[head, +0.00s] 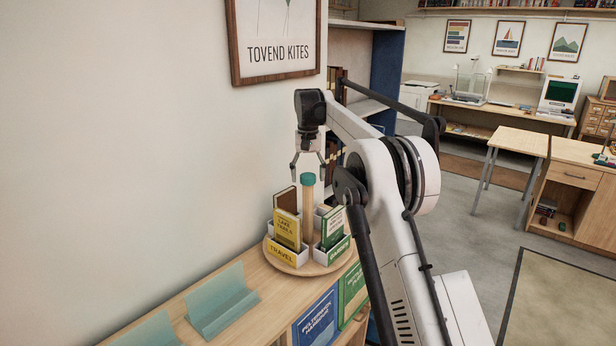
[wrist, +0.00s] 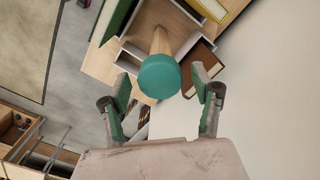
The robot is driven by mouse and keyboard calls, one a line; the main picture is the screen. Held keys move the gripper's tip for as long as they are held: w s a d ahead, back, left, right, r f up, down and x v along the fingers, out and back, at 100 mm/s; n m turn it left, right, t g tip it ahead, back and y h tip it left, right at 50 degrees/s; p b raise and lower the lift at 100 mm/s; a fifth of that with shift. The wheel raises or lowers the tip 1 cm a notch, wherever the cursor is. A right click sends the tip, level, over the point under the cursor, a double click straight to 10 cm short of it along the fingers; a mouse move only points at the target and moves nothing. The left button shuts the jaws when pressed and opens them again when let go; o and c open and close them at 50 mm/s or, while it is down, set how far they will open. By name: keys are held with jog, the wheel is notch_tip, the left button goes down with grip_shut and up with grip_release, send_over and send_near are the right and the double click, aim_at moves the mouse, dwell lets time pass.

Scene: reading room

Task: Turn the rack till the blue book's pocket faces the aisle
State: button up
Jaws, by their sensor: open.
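The rack is a round wooden turntable (head: 286,259) with white pockets around a central wooden post (head: 308,212). A teal knob (head: 307,179) tops the post. A yellow book stands in the pocket labelled TRAVEL (head: 282,252), facing the front left. A green-and-white book (head: 332,228) stands in a green-labelled pocket (head: 334,250) to its right. A brown book (head: 286,200) stands behind the yellow one. I see no blue book in the rack; the far pockets are partly hidden. My gripper (head: 308,171) is open above the knob. In the wrist view the knob (wrist: 160,76) lies between the fingers.
The rack stands on a low wooden bookcase (head: 257,284) against the wall. Teal stands (head: 222,302) sit on its top at left. Blue (head: 317,318) and green (head: 352,293) books face out from its front. A tall shelf is behind; open floor lies right.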

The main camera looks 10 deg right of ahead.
jog(key=shift+f, duration=0.35)
grip_shut()
